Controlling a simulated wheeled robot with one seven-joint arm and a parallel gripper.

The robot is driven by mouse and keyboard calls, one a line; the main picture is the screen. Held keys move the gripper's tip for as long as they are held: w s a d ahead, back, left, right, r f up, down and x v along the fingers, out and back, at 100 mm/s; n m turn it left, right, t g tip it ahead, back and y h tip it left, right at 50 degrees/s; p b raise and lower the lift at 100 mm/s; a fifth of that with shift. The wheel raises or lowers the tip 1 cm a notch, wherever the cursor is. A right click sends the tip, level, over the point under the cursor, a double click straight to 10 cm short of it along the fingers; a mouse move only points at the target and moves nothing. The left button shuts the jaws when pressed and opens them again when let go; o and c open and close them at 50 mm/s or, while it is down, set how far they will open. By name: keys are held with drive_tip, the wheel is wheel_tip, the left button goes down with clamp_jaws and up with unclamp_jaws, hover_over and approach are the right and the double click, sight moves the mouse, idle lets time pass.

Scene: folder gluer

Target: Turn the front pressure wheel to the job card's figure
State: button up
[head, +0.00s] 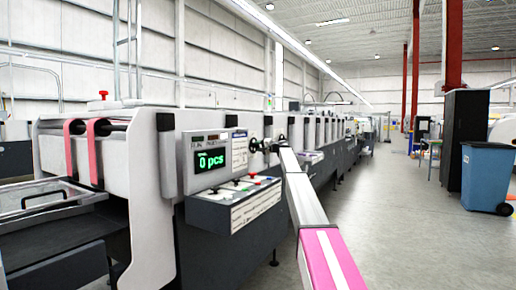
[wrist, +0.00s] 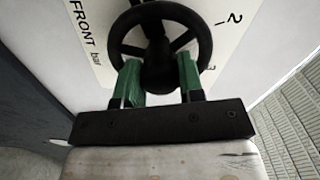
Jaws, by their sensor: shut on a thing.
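The front pressure wheel (wrist: 204,32) is a black spoked handwheel on a white dial plate (wrist: 95,45) marked "FRONT bar", with a 2 at the upper right and another figure partly hidden at the right. My gripper (wrist: 159,78) has green fingers, one on each side of the wheel's dark hub, and is shut on it. The pointer's reading cannot be made out. In the head view my gripper (head: 271,147) is at the machine's side, small and dark, at the wheel (head: 254,146). A printed card (head: 239,150) hangs left of it; its text is too small to read.
A display (head: 210,161) reads "0 pcs" above a control panel (head: 235,190) with buttons, left of my arm. The machine line runs into the distance. A blue bin (head: 487,175) and a dark cabinet (head: 466,140) stand at the right. The aisle floor is clear.

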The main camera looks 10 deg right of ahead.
drive_tip(key=m, duration=0.3)
drive_tip(key=shift+m, duration=2.1)
drive_tip(key=o, duration=0.9)
drive_tip(key=shift+d, duration=0.1)
drive_tip(key=v, duration=1)
drive_tip(key=shift+s+d, duration=0.25)
drive_tip(key=shift+d, duration=0.05)
drive_tip(key=shift+f, duration=0.1)
